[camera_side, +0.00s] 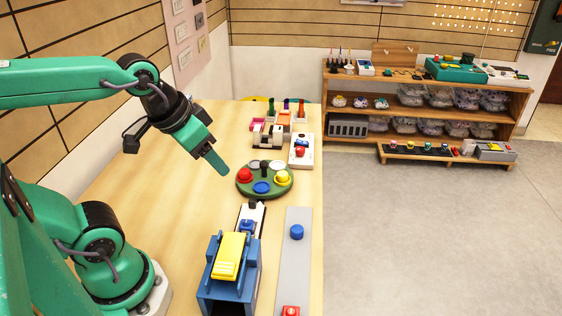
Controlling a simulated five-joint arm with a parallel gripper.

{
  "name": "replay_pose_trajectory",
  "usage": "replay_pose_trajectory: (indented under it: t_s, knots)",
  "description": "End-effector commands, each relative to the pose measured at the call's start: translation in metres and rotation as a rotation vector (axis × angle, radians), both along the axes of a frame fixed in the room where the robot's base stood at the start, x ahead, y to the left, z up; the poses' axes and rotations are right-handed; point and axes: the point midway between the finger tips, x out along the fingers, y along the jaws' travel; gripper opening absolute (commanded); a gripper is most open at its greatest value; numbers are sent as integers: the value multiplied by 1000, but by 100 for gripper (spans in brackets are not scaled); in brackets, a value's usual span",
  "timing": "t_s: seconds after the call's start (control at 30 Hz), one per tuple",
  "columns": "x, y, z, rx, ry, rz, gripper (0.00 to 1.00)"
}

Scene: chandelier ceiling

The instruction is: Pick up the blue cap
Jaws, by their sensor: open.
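The blue cap (262,187) looks like a flat round blue disc on the near side of a round green board (244,190), which lies on the wooden table. My gripper (222,171) points down and to the right, above the table and to the left of the board. It is apart from the blue cap, and nothing shows between its fingers. It is open, though from this side the fingers overlap and the gap is hard to see.
A red cap (244,175), a yellow cap (282,177) and pale caps share the board. In front stand a blue-and-yellow device (229,257) and a grey strip with a blue knob (297,232). Behind are a white box with a red button (300,152) and small coloured holders. The table's left side is clear.

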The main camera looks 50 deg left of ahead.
Motion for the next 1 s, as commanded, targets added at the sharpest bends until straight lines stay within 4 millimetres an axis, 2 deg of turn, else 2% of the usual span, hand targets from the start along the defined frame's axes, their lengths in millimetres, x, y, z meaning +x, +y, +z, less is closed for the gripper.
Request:
replay_pose_trajectory:
  t_s: [0.47,0.77,1.0]
  knots:
    - [58,-17,-23,11,152,-70,56]
    - [97,-33,-53,23,255,-119,56]
    - [126,-47,-87,35,339,-159,56]
